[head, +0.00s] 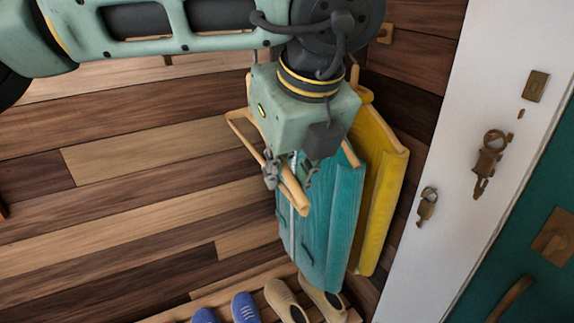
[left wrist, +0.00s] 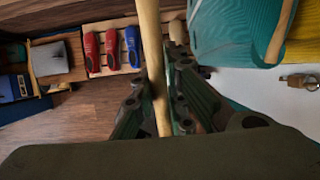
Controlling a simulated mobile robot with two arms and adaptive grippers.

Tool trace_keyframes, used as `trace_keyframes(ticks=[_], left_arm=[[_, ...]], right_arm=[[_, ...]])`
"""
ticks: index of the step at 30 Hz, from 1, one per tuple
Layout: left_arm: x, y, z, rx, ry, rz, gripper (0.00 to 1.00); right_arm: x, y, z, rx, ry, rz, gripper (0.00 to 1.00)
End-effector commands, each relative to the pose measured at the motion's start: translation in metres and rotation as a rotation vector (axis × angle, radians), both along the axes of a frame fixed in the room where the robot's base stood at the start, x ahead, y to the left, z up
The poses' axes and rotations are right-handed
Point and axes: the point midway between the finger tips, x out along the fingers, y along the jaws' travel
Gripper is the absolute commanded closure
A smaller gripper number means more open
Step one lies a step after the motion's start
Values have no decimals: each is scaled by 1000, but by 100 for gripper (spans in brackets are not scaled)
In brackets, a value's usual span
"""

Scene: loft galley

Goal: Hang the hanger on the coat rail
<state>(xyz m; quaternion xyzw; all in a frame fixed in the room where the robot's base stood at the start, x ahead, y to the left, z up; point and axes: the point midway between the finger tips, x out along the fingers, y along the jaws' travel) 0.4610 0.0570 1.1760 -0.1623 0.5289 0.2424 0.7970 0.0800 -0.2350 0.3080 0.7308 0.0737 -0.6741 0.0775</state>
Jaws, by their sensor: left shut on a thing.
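My left gripper (head: 290,174) is shut on the wooden hanger (head: 244,137), a pale bar frame that carries no garment. In the left wrist view the hanger's bar (left wrist: 149,45) runs up between the fingers of my left gripper (left wrist: 160,102). The gripper and hanger are in front of a teal coat (head: 325,215) and a yellow coat (head: 382,190), which hang side by side near the wall. The coat rail cannot be made out; my arm and wrist cover the area above the coats. The hanger's hook cannot be made out. My right gripper is not in view.
Blue shoes (head: 244,308) and tan shoes (head: 287,300) stand below the coats. Red shoes (left wrist: 92,52) show in the left wrist view. A white door frame (head: 428,160) with brass fittings and a teal door (head: 540,235) are at the right.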

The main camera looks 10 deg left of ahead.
Motion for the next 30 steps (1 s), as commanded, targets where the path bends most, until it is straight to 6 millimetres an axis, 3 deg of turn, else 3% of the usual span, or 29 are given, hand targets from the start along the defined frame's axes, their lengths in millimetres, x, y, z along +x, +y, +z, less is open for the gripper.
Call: trace_keyframes(ticks=[3,6,13,17,28,30], left_arm=[[8,6,2,-2,1,3,100],[15,11,3,0,1,2,100],[31,21,3,-1,1,3,100],[39,27,4,-1,2,3,100],[63,44,4,-1,1,3,100],[63,43,-10,0,0,1,100]], right_arm=[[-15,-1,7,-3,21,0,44],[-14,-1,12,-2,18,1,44],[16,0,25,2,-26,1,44],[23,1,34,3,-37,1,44],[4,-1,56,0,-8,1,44],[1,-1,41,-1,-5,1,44]])
